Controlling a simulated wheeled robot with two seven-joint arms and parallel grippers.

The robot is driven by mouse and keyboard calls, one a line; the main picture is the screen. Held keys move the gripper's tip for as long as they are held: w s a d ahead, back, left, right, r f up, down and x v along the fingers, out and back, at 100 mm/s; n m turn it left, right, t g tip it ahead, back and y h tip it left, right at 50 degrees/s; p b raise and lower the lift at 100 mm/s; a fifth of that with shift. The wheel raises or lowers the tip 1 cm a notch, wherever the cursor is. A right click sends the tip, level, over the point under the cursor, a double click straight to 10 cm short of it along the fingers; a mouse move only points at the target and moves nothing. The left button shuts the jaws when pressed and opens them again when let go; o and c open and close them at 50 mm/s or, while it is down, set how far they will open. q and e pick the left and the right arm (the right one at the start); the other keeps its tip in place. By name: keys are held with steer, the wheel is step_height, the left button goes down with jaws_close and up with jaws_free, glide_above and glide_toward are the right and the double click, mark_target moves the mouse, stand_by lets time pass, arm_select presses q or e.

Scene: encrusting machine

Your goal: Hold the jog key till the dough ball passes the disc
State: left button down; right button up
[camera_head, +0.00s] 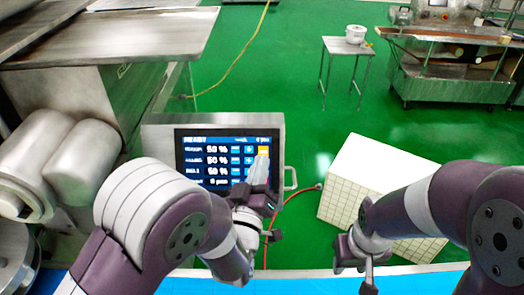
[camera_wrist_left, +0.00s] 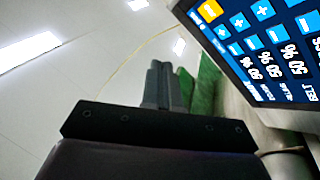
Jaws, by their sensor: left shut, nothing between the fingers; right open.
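The touch panel (camera_head: 215,158) stands in a metal housing ahead of me. Its screen shows a heading like READY, rows reading 50 %, blue minus and plus keys and one orange key (camera_head: 264,150). In the left wrist view the orange key (camera_wrist_left: 210,11) is at the screen's corner. My left gripper (camera_head: 261,162) is shut and empty in front of the screen's right side, just below the orange key; its shut fingers (camera_wrist_left: 165,84) look apart from the screen in the wrist view. My right gripper (camera_head: 368,284) is open, low at the bottom edge. I cannot make out a dough ball or disc.
The machine's steel rollers (camera_head: 60,150) and metal top (camera_head: 115,52) fill the left. A white tiled block (camera_head: 375,180) stands right of the panel. A red hose (camera_head: 290,198) runs beside the housing. A blue surface (camera_head: 310,285) lies along the bottom.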

arm_select(q)
steer(key=w+f+b, duration=0.1)
steer(key=w, duration=0.1)
steer(key=w+f+b, duration=0.1)
steer(key=w+f, duration=0.1)
steer(key=w+f+b, duration=0.1)
steer(key=w, duration=0.2)
steer(key=shift+d+f+b, duration=0.15)
steer(key=shift+f+b, duration=0.1)
steer(key=shift+b, duration=0.1)
steer(key=shift+w, duration=0.15)
stand_by(1.6)
steer(key=shift+w+f+b, duration=0.2)
steer(key=shift+w+b, duration=0.2)
steer(key=shift+b, duration=0.1)
